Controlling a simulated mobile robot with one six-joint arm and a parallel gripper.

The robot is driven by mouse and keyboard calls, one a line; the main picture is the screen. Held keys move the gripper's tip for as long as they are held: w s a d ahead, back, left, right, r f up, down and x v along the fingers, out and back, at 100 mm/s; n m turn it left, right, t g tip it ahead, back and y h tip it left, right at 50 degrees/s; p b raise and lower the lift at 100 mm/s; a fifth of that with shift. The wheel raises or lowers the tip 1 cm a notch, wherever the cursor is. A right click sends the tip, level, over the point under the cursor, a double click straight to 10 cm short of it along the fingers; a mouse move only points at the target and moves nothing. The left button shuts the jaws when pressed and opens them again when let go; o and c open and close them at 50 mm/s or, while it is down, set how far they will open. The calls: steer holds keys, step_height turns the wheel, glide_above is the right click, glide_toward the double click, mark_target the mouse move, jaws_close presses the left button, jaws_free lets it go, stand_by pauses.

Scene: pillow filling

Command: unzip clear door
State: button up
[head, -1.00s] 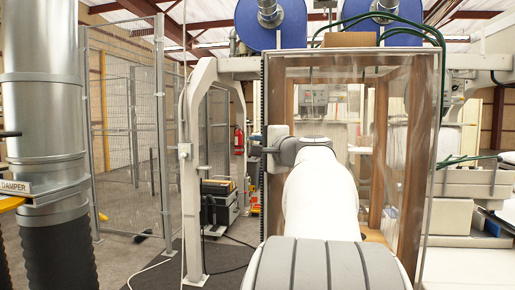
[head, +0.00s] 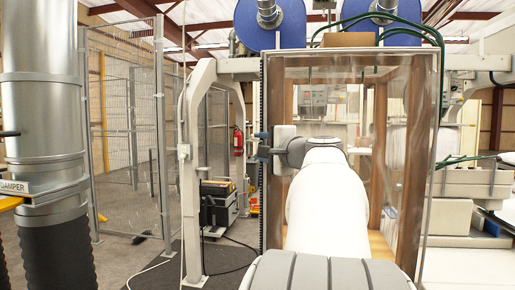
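The clear door (head: 345,100) is a see-through sheet on the front of a wooden-framed box. A dark zipper line (head: 262,90) runs down its left edge, and the sheet hangs flat along it. My gripper (head: 263,146) is at this left edge, around mid-height. Its two blue-tipped fingers point left, one above the other, with a gap between them. I see nothing clearly held in the gap. I cannot tell whether the fingers touch the zipper, and no zipper pull can be made out. My arm hides the lower middle of the door.
A metal post (head: 193,170) stands left of the door, with a black-and-grey machine (head: 218,205) on the floor behind it. A mesh fence (head: 125,130) and a large metal duct (head: 45,100) are farther left. Green hoses (head: 415,25) loop over the box's upper right.

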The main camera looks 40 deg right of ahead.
steer(key=s, duration=0.5)
steer(key=shift+a, duration=0.15)
steer(key=shift+c, duration=0.2)
